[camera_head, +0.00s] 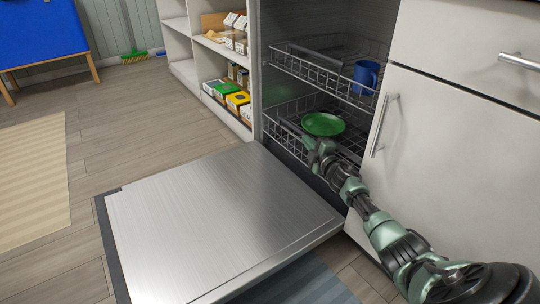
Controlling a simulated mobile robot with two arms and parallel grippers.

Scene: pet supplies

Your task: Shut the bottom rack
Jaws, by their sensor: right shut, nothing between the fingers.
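The dishwasher stands open, its steel door (215,215) lowered flat. The bottom rack (286,112) is a dark wire basket that sits within or close to the opening; its exact depth is hard to tell. A green plate (323,124) lies in it. My right arm reaches in from the lower right. Its gripper (311,141) is shut and empty at the front of the bottom rack, just below the plate in the picture; contact with the rack is unclear. The arm hides part of the rack's front. My left gripper is out of view.
The upper rack (300,68) holds a blue mug (366,76). White cabinet fronts (440,130) with handles stand at the right. White shelves (188,45) with boxes stand to the left. The wood floor (120,135) left of the door is clear.

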